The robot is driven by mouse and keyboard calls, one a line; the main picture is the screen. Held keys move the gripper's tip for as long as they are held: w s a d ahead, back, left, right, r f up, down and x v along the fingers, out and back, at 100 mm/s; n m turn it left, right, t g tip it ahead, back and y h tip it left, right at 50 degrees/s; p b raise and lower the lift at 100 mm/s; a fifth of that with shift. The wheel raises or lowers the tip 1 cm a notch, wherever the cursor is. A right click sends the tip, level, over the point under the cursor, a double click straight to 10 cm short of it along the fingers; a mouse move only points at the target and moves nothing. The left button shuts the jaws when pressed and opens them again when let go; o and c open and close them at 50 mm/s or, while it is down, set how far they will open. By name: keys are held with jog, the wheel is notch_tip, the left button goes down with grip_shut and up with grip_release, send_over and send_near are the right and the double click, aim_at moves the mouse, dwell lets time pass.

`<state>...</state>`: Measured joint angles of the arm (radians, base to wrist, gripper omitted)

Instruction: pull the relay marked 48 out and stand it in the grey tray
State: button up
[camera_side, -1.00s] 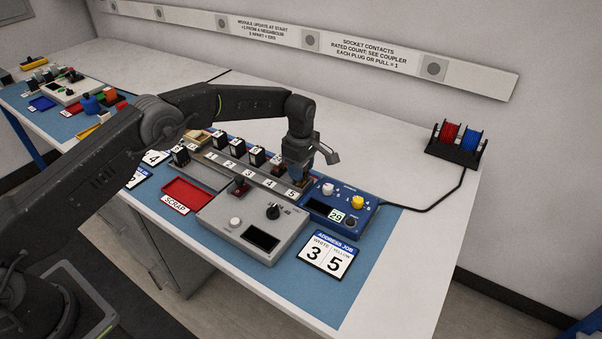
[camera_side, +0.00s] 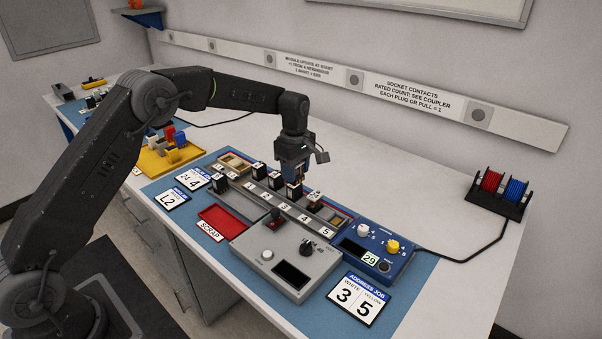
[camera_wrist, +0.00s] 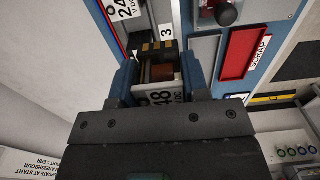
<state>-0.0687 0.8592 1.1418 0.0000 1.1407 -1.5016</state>
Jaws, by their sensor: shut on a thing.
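The relay marked 48 (camera_wrist: 163,98) is between the fingers of my gripper (camera_side: 294,177); its white 48 label shows in the wrist view. My gripper (camera_wrist: 168,75) is shut on it, above the numbered socket row (camera_side: 284,208). Its lower end is close to the row; I cannot tell whether it is clear of its socket. The grey tray (camera_side: 240,206) lies in front of the row's left part, with a dark relay (camera_side: 222,184) standing at its left end.
Other relays (camera_side: 260,171) stand left of my gripper, and one (camera_side: 313,198) to its right. A red scrap tray (camera_side: 222,217), a grey tester (camera_side: 268,258) and a blue coupler box (camera_side: 364,254) surround the row. Spools (camera_side: 499,190) stand far right.

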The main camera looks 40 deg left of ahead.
send_over(237, 201)
notch_tip(237, 201, down, 3)
jog(key=shift+a+f, duration=0.1)
jog(key=shift+f, duration=3.75)
jog(key=shift+f, duration=0.4)
jog(key=o, duration=1.5)
jog(key=shift+c, duration=0.2)
